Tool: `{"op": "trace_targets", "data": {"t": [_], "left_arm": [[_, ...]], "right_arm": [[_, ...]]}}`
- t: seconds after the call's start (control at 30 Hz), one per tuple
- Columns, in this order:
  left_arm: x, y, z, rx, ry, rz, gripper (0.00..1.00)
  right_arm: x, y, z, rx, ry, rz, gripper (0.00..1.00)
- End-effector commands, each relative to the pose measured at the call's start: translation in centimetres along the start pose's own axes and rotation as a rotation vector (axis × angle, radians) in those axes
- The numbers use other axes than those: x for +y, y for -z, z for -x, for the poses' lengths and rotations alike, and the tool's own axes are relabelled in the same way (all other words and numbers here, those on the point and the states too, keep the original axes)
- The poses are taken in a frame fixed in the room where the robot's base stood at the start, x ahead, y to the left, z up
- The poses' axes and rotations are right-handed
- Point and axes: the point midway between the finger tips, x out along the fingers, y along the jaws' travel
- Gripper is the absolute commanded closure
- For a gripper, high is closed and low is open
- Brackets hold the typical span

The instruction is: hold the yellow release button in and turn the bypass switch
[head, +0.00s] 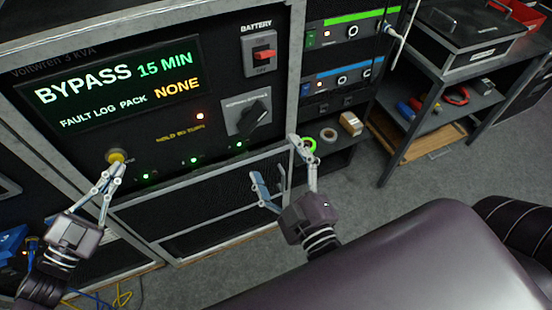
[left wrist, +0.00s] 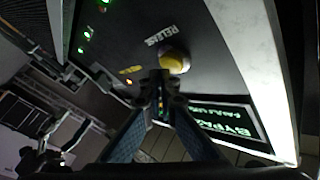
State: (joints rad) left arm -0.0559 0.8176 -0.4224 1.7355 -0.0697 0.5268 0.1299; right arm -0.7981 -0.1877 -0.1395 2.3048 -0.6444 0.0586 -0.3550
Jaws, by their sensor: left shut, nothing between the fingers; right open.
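The yellow release button (head: 116,154) is on the dark cabinet panel below the display; it also shows in the left wrist view (left wrist: 174,62), beside the word RELEASE. My left gripper (head: 115,168) is shut and empty, its tips right at the button. In the left wrist view the tips (left wrist: 161,78) overlap the button's edge; I cannot tell whether it is pressed in. The bypass switch (head: 255,117) is a black knob on a grey plate to the right, its handle slanted. My right gripper (head: 282,165) is open and empty, below and right of the switch, apart from it.
The display (head: 110,82) reads BYPASS 15 MIN. A red battery switch (head: 264,54) sits above the bypass switch. A rack shelf at right holds tape rolls (head: 328,135) and a small box (head: 351,123). A workbench (head: 440,75) stands further right; grey floor is free before it.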

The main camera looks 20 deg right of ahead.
Motion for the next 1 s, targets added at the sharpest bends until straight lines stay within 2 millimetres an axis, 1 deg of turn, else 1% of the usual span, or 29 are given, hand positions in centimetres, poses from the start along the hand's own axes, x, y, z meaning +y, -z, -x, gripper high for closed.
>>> {"op": "trace_targets", "data": {"t": [0.1,0.47,0.83,1.0], "left_arm": [[0.2,0.4,0.4,0.000,0.001,0.000,1.00],[0.4,0.5,0.6,0.002,0.000,0.000,1.00],[2.1,2.4,3.0,0.001,-0.001,0.003,1.00],[2.7,3.0,3.8,0.001,0.000,0.000,1.00]], "right_arm": [[0.3,0.3,0.0,0.000,0.000,0.000,0.17],[0.4,0.4,0.0,0.000,0.000,0.000,0.17],[1.8,1.9,0.0,0.000,0.000,0.000,0.17],[2.1,2.2,0.0,0.000,0.000,0.000,0.17]]}}
